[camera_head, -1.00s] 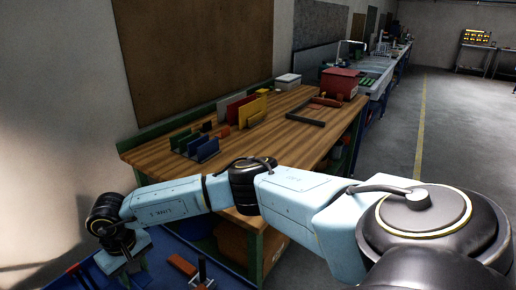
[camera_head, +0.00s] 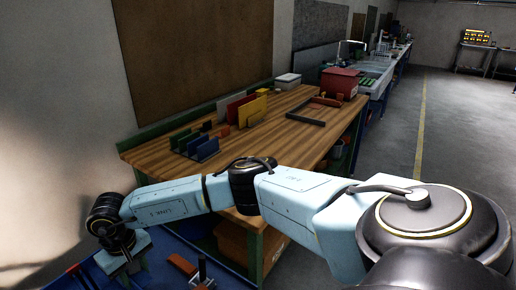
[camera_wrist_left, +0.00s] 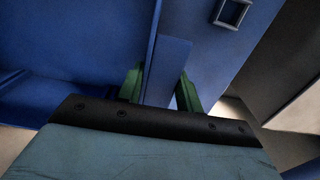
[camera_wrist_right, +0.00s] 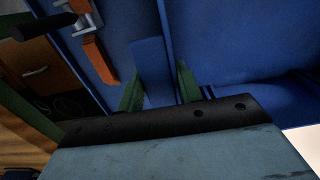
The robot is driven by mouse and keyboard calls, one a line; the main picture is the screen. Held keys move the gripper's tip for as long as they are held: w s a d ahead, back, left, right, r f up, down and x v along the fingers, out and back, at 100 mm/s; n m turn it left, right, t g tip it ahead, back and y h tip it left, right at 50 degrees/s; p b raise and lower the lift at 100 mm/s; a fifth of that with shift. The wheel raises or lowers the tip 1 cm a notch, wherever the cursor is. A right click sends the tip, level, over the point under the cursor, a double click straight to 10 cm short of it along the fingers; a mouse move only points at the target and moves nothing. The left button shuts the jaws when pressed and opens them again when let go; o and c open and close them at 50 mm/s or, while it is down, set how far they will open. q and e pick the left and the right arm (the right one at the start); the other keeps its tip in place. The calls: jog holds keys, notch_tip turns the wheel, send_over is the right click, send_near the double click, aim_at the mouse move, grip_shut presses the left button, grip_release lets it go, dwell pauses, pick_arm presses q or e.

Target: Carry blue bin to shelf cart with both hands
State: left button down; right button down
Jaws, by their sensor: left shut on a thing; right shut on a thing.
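The blue bin (camera_head: 160,272) is at the lower left of the head view, mostly cut off by the frame edge. My right gripper (camera_head: 126,266) is over its rim. In the right wrist view, my right gripper (camera_wrist_right: 159,88) is shut on a blue strip of the bin (camera_wrist_right: 220,35). In the left wrist view, my left gripper (camera_wrist_left: 160,88) is likewise shut on a blue strip of the bin (camera_wrist_left: 100,40). The left arm is outside the head view. An orange-and-metal tool (camera_head: 186,268) lies inside the bin. I cannot make out the shelf cart.
A wooden workbench (camera_head: 220,140) stands just beyond my right arm, with coloured racks (camera_head: 198,147) and a red box (camera_head: 340,82) on it. An orange crate (camera_head: 237,245) sits beneath it. Open grey floor (camera_head: 450,150) lies to the right.

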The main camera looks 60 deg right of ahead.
pick_arm(q)
jog(key=c, duration=0.9)
grip_release()
pick_arm(e)
jog(key=shift+r, duration=0.1)
pick_arm(q)
jog(key=shift+o, duration=0.2)
pick_arm(e)
jog(key=c, duration=0.9)
grip_release()
jog(key=shift+o, duration=0.2)
pick_arm(q)
jog(key=shift+r, duration=0.1)
jog(key=shift+r, duration=0.35)
pick_arm(e)
jog(key=shift+r, duration=0.4)
pick_arm(q)
notch_tip(320, 180, up, 11)
jog(key=shift+r, duration=0.15)
pick_arm(e)
notch_tip(320, 180, up, 11)
jog(key=shift+r, duration=0.15)
